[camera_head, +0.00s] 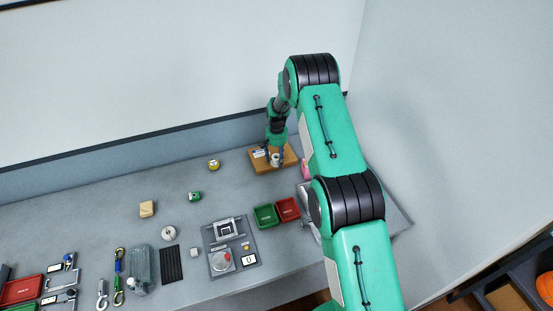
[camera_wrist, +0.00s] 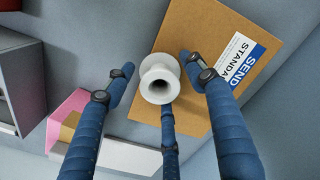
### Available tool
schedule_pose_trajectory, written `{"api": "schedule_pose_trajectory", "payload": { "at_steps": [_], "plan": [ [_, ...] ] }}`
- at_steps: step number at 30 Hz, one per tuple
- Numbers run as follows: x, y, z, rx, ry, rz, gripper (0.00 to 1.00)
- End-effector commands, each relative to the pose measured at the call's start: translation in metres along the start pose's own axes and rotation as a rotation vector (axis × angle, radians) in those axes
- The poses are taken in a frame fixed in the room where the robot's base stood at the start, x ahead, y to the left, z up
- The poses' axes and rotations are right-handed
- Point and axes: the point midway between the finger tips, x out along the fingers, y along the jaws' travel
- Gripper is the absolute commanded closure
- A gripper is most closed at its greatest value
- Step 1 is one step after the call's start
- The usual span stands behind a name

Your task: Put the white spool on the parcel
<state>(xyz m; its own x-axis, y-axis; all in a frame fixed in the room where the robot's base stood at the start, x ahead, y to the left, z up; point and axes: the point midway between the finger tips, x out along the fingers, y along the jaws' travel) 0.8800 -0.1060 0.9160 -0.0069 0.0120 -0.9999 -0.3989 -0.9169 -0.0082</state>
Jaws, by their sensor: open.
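The white spool (camera_head: 275,157) stands upright on the brown cardboard parcel (camera_head: 290,157) at the back of the bench. In the wrist view the spool (camera_wrist: 159,78) is seen from above, over the plain part of the parcel (camera_wrist: 195,28), left of its blue and white label. My gripper (camera_wrist: 158,82) has three blue fingers. They are spread around the spool, with gaps left and right. The lower finger reaches the spool's edge in the picture; I cannot tell if it touches. In the head view my gripper (camera_head: 274,152) is low over the parcel.
A pink box (camera_wrist: 72,108) stands close to the parcel, beside my left finger in the wrist view. Green (camera_head: 265,216) and red (camera_head: 288,209) trays lie in front of the parcel.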

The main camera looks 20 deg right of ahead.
Motion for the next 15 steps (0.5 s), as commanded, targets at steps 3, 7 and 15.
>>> {"api": "schedule_pose_trajectory", "payload": {
  "at_steps": [3,7,15],
  "plan": [
    [-0.001,0.000,0.000,0.000,0.000,0.000,0.45],
    [-0.004,0.000,0.000,0.000,0.000,0.000,0.45],
    [-0.028,0.000,-0.001,0.000,0.002,-0.001,0.45]
  ]
}}
